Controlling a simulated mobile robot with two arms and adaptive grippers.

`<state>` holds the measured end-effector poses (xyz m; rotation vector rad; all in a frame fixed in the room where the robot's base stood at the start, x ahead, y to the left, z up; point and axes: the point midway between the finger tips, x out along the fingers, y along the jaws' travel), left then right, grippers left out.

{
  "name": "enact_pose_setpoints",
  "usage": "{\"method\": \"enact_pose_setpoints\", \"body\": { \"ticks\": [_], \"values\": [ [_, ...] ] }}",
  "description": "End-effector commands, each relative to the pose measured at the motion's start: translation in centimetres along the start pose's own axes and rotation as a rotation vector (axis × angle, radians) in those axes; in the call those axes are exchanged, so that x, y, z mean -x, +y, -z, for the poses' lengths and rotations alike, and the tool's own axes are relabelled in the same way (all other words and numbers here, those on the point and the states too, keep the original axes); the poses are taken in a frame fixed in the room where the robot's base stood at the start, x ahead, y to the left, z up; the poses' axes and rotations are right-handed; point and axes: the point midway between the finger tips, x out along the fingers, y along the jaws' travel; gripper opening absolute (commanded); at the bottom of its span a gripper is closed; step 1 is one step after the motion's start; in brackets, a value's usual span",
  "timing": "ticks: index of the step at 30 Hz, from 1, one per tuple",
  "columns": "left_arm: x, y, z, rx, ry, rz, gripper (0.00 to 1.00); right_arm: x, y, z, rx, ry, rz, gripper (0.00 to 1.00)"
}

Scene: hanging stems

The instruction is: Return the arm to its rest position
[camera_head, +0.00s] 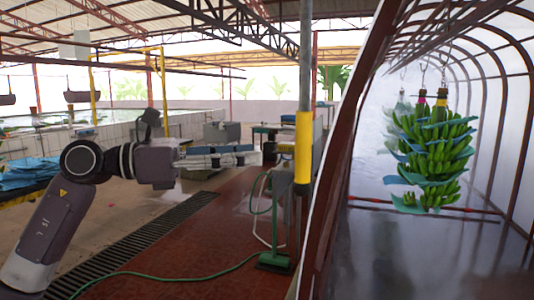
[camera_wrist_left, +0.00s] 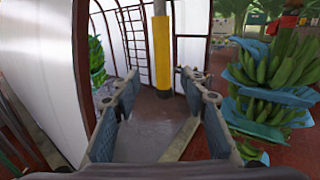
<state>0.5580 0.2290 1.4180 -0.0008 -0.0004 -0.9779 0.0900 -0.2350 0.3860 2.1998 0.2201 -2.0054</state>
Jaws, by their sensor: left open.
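My left arm comes in from the left in the head view, bent at the elbow. Its left gripper (camera_head: 248,157) points right, level, above the red floor. In the left wrist view the two fingers of the gripper (camera_wrist_left: 159,82) stand apart with nothing between them. A green banana bunch (camera_head: 435,150) with blue sheets between its hands hangs at the right in the head view, well apart from the gripper. My right gripper is not in view.
A yellow-padded post (camera_head: 303,148) stands just beyond the gripper, and it shows ahead in the wrist view (camera_wrist_left: 161,52). Bananas with blue sheets (camera_wrist_left: 268,85) are close on the wrist view's right. A green hose (camera_head: 180,274) lies on the floor.

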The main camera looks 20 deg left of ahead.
Motion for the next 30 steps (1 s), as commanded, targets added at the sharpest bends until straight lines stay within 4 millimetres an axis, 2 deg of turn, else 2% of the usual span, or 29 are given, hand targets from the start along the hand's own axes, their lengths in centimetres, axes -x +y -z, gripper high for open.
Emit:
{"method": "enact_pose_setpoints", "body": {
  "ticks": [6, 18, 22, 23, 26, 29, 30],
  "values": [
    [1.0, 0.0, 0.0, 0.0, 0.001, 0.001, 0.4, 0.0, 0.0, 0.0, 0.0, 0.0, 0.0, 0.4],
    [1.0, 0.0, 0.0, 0.001, -0.001, 0.001, 0.4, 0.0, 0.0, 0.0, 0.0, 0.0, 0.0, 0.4],
    [0.3, 1.1, 0.9, 0.087, -0.036, 0.014, 0.4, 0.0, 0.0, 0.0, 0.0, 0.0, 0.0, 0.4],
    [0.0, 1.8, 1.6, 0.138, -0.056, 0.018, 0.4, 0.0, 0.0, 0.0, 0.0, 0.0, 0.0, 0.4],
    [-1.4, 5.6, 5.0, 0.404, -0.163, 0.028, 0.4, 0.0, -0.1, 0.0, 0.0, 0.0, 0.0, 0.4],
    [-2.3, 10.6, 10.5, 0.717, -0.292, 0.0, 0.4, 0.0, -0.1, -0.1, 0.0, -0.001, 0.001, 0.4],
    [-2.4, 12.3, 13.0, 0.831, -0.337, -0.021, 0.4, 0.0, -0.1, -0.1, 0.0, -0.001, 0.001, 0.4]
  ]
}}
